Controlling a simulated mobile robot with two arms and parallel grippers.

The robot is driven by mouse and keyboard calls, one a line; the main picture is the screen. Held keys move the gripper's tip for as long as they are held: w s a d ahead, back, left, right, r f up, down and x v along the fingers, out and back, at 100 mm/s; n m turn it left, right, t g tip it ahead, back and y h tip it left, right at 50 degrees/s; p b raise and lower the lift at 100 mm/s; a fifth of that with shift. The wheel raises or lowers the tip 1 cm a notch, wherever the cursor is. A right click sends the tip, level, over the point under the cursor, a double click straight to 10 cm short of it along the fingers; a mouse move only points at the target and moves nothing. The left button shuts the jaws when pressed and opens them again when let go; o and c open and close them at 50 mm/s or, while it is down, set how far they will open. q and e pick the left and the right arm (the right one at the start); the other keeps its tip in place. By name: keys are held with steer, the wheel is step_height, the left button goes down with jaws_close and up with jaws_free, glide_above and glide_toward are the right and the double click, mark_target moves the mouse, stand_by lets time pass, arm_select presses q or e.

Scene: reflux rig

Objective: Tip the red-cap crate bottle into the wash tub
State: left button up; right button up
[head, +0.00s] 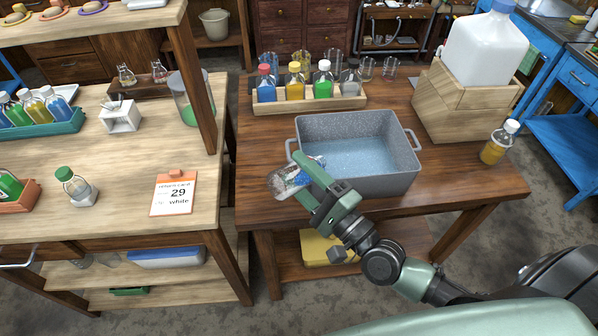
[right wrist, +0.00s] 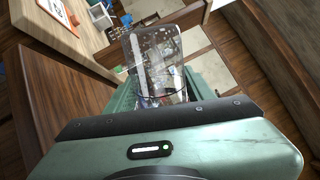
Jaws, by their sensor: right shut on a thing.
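A red-cap bottle (head: 266,84) with blue liquid stands upright in the wooden crate (head: 310,103) at the back of the right table. The grey wash tub (head: 400,179), with pale blue water in it, stands in front of the crate. My right gripper (head: 315,186) is shut on a clear glass vessel (head: 287,181), tilted over at the tub's left front rim. The vessel also shows in the right wrist view (right wrist: 153,55), looking clear and largely empty. The gripper hides part of it, and I cannot make out a cap. My left gripper is not in view.
Yellow, green and grey bottles share the crate, with several glass beakers behind. A wooden box (head: 440,112) with a large white jug (head: 487,48) stands right of the tub. A yellow bottle (head: 499,142) stands near the table's right edge. A calendar card (head: 174,194) lies on the left table.

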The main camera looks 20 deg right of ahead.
steer(key=shift+r, duration=0.15)
steer(key=shift+w+d+r+m+h+p, duration=0.1)
steer(key=shift+r+m+h+p, duration=0.15)
steer(key=shift+m, duration=0.2)
steer(key=shift+d+r+m+h+p, duration=0.1)
steer(key=shift+m+p, duration=0.25)
steer(key=shift+m, duration=0.1)
stand_by(0.8)
